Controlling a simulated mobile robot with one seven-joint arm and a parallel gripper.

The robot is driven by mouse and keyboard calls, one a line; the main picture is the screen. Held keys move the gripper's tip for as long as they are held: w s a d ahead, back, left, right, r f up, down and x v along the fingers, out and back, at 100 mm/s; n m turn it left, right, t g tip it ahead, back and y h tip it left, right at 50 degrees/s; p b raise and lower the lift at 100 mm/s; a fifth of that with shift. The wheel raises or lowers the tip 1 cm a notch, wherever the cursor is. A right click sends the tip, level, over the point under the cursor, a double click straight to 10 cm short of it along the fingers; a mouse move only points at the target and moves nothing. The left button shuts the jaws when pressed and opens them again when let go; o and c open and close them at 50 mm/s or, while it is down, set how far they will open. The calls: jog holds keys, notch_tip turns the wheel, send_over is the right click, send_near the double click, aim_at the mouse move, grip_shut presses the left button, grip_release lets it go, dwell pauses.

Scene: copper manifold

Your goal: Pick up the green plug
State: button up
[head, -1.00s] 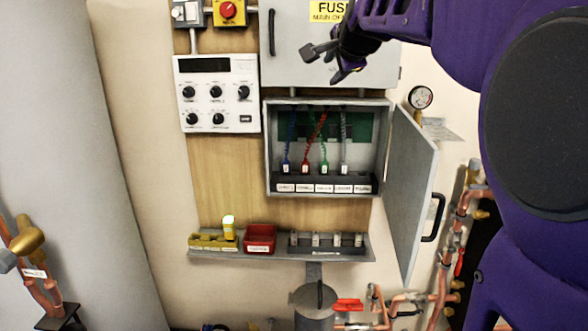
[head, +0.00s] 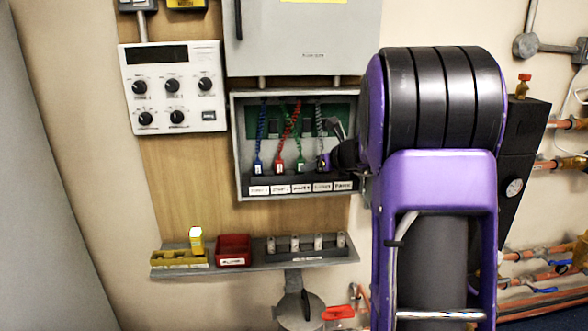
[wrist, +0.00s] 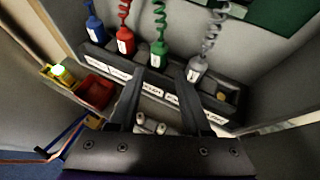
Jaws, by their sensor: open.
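The green plug (head: 301,164) stands upright in the dark socket strip inside the open grey box, with a green coiled cord rising from it. In the wrist view the green plug (wrist: 158,55) lies just beyond the fingertips, roughly between their lines. My gripper (head: 331,144) is at the right side of the box opening in the head view. In the wrist view my gripper (wrist: 159,72) is open, its two dark fingers pointing toward the strip with nothing visible between the tips. Whether a finger touches the plug cannot be told.
Blue (wrist: 95,30) and red (wrist: 125,40) plugs stand left of the green one, a grey plug (wrist: 197,68) to its right. Labels line the strip's front. Below, a shelf (head: 180,270) holds a red bin (head: 233,250) and yellow holders. The box walls limit side room.

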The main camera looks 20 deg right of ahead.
aim_at(303, 163)
jog(key=x, duration=0.2)
jog(key=r+x, duration=0.1)
jog(key=x, duration=0.4)
jog(key=shift+w+a+r, duration=0.1)
jog(key=shift+w+a, duration=0.1)
jog(key=shift+w, duration=0.25)
grip_shut()
